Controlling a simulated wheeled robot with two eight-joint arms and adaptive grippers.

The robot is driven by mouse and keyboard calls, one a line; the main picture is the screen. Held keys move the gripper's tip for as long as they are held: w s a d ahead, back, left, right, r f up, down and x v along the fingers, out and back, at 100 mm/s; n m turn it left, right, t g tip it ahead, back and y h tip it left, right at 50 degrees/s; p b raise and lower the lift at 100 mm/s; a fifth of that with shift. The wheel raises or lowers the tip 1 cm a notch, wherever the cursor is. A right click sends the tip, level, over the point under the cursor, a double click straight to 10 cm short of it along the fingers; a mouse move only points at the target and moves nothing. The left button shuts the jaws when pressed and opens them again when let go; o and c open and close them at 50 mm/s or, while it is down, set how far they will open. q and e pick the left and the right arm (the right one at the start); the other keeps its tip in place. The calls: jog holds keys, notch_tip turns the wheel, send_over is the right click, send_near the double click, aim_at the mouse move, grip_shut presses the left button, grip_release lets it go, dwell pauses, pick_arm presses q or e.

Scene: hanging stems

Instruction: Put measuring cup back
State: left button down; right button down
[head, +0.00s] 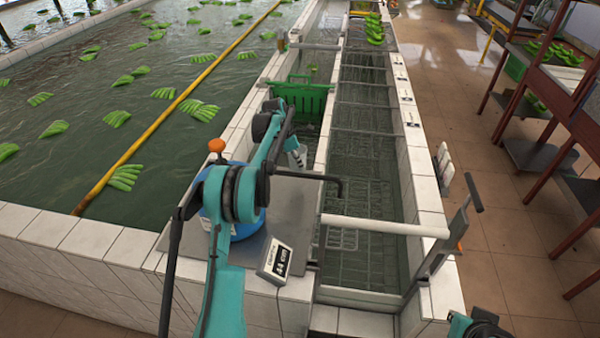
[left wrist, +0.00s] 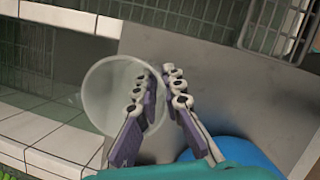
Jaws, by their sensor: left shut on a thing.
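The measuring cup (left wrist: 105,88) is a clear, round cup seen in the left wrist view, with its round opening facing the camera. My left gripper (left wrist: 164,95) is shut on its rim wall, with one row of fingertips seen through the clear plastic and the other outside it. The cup is held above a grey metal plate (left wrist: 205,45). In the head view my left gripper (head: 298,156) is small and partly behind my arm, over the plate's far side, and I cannot make out the cup there. My right gripper is out of view.
A blue container (head: 212,200) with an orange knob stands on the plate, close beside my left arm. A digital scale display (head: 275,262) sits at the near edge. A green crate (head: 300,97) is in the channel beyond. Water tanks (head: 60,100) with floating green bananas lie left.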

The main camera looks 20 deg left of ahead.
pick_arm(q)
jog(key=shift+f+b, duration=1.95)
jog(key=shift+f, duration=1.6)
jog(key=c, duration=1.6)
grip_release()
